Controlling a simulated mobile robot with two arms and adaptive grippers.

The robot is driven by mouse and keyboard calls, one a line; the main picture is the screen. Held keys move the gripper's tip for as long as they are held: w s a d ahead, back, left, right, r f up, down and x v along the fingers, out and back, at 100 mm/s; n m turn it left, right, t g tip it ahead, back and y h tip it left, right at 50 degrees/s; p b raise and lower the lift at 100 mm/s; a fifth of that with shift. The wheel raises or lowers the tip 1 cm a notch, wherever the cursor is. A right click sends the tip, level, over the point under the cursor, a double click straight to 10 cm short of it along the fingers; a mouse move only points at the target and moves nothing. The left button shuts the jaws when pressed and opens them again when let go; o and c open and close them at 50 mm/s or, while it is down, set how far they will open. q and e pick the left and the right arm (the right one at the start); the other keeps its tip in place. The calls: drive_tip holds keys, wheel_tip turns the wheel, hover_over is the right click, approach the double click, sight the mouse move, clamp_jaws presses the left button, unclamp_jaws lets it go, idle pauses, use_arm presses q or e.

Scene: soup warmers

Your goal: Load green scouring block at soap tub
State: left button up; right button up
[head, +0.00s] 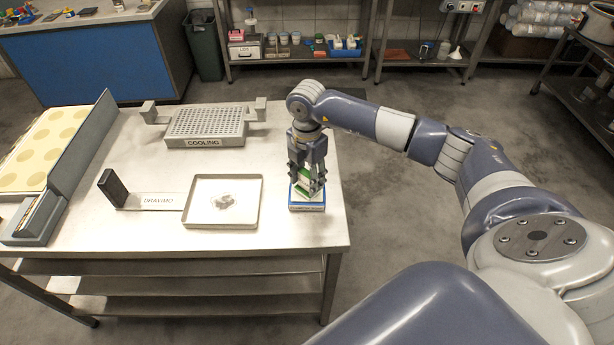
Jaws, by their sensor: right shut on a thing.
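My right gripper (305,184) points down near the right edge of the steel table and is shut on the green scouring block (304,178). The fingers cover part of the block. Directly below is a small blue and white container (307,207), which looks like the soap tub. The block is at or just above its top; I cannot tell whether they touch. The inside of the container is hidden by the gripper. My left gripper is not in view.
On the steel table (150,240) stand a shallow tray (190,221) with a small clear heap, a black upright block (112,188) on a labelled plate, a COOLING rack (205,127) and a spotted panel unit (45,150) at left. Bare tabletop lies between rack and tray.

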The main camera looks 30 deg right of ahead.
sight(307, 173)
drive_tip(key=shift+r+p, duration=2.3)
drive_tip(key=shift+r, duration=1.15)
drive_tip(key=shift+s+a+r+n, duration=0.15)
drive_tip(key=shift+a+n, duration=0.35)
drive_tip(key=shift+n, duration=0.6)
drive_tip(key=s+a+r+m+b, duration=0.3)
drive_tip(key=s+a+r+m, duration=0.3)
drive_tip(key=s+a+m, duration=0.6)
drive_tip(key=s+m, duration=0.2)
drive_tip(key=m, duration=0.9)
drive_tip(key=shift+s+a+r+b, duration=0.2)
drive_tip(key=shift+s+b, duration=0.05)
drive_tip(key=shift+b, duration=0.15)
